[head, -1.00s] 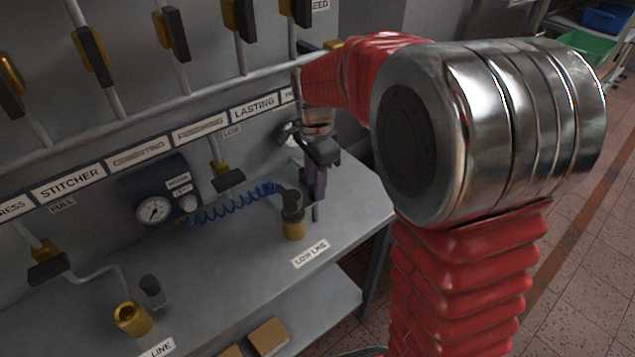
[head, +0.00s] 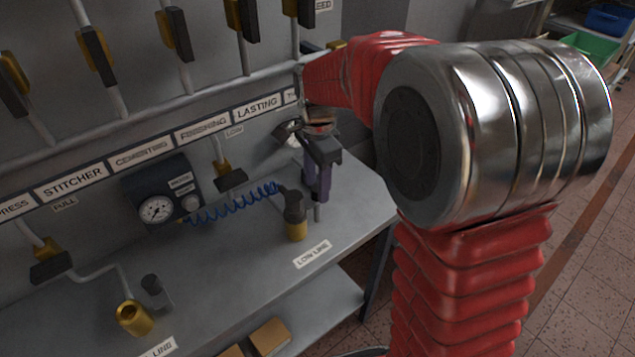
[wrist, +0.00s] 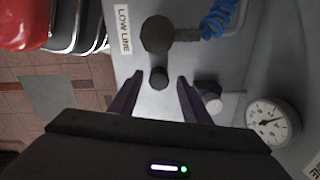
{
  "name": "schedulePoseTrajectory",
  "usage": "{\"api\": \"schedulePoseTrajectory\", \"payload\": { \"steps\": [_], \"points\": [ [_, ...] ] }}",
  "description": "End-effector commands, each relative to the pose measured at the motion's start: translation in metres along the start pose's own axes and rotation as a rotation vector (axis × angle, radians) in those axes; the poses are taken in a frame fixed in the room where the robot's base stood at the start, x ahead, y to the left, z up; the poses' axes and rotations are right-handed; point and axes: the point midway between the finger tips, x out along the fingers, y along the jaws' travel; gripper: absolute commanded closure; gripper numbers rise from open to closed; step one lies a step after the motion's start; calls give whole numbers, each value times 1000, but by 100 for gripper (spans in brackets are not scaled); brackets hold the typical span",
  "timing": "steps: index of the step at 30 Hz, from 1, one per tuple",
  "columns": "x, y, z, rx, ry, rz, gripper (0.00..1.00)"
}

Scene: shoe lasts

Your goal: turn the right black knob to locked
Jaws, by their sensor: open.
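The right black knob (wrist: 158,77) is a small dark cylinder beside the dark hose fitting in the wrist view. It lies between and just ahead of my fingertips, with gaps on both sides. My gripper (wrist: 156,88) is open and empty, its two purple-grey fingers spread. In the head view my gripper (head: 317,195) points down over the bench, right of the brass coupling (head: 297,231). That knob is mostly hidden behind the fingers there. The left black knob (head: 152,285) stands beside the open brass socket (head: 134,318). I cannot read the knob's setting.
A blue coiled hose (head: 235,205) runs from the coupling's dark elbow (head: 293,204) to a gauge box (head: 157,210). A LOW LINE label (head: 312,254) lies on the grey bench (head: 235,275). Pipes with black-handled valves (head: 176,34) line the wall above.

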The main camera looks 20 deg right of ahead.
Motion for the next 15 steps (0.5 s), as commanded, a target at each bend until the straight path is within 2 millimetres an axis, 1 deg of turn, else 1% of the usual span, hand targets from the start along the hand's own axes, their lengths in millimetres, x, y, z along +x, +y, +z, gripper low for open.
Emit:
{"api": "schedulePoseTrajectory", "payload": {
  "steps": [5, 15],
  "points": [
    [-19, -1, 0, 0, 1, -4, 57],
    [-77, -2, 0, 0, 1, -5, 57]
  ]
}}
